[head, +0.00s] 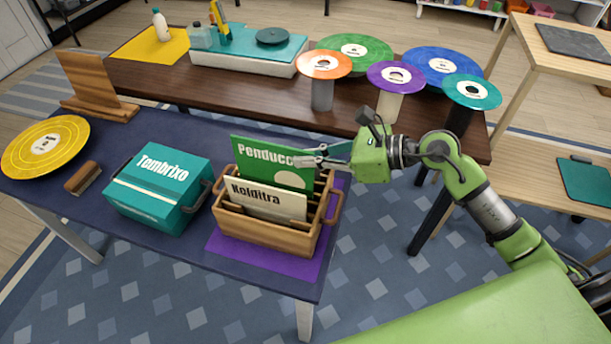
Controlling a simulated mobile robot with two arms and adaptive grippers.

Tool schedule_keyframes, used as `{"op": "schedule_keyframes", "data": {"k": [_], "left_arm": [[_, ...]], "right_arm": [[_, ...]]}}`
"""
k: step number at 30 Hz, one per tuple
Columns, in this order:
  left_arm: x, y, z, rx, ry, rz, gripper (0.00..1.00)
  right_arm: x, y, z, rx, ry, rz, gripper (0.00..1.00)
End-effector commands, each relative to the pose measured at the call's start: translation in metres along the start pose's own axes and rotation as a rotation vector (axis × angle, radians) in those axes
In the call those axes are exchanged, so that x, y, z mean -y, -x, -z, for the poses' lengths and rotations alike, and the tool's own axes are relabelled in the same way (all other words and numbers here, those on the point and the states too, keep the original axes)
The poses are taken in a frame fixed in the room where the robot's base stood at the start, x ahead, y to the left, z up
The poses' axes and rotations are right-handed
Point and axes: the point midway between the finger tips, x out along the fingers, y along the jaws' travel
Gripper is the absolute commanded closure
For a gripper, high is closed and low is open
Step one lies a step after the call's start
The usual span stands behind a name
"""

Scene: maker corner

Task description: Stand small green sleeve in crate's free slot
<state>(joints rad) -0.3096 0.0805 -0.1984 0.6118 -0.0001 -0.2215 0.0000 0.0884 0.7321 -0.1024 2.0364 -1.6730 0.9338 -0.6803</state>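The green sleeve (268,172), lettered "Penduco", stands nearly upright at the wooden crate (262,232). My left gripper is not in view.
The crate rests on a purple mat (228,248) on the dark blue table. Left of it are a teal box (160,190) lettered "Tembrixo", a brush (82,178) and a yellow disc (45,146). Behind, a brown table holds colored discs on stands, including an orange one (324,64).

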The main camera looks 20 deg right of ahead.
Motion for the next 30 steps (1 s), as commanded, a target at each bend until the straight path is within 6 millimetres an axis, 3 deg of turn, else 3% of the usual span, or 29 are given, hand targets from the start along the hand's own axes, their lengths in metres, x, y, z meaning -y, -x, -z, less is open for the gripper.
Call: {"op": "schedule_keyframes", "data": {"k": [9, 15, 27, 29, 30], "left_arm": [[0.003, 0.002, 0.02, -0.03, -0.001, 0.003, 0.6], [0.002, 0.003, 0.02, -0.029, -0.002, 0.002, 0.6], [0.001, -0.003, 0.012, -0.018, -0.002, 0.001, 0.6], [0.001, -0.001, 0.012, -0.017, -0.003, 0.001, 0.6], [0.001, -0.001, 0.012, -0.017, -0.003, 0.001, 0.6]], "right_arm": [[-0.001, -0.014, 0.034, 0.0, -0.004, -0.001, 1.0], [0.0, -0.024, 0.056, 0.001, -0.002, 0.0, 1.0], [0.0, -0.026, 0.062, 0.0, 0.002, 0.0, 1.0], [0.0, -0.025, 0.061, 0.0, 0.001, -0.001, 0.83], [0.0, -0.025, 0.061, 0.0, 0.001, -0.001, 0.79]]}}
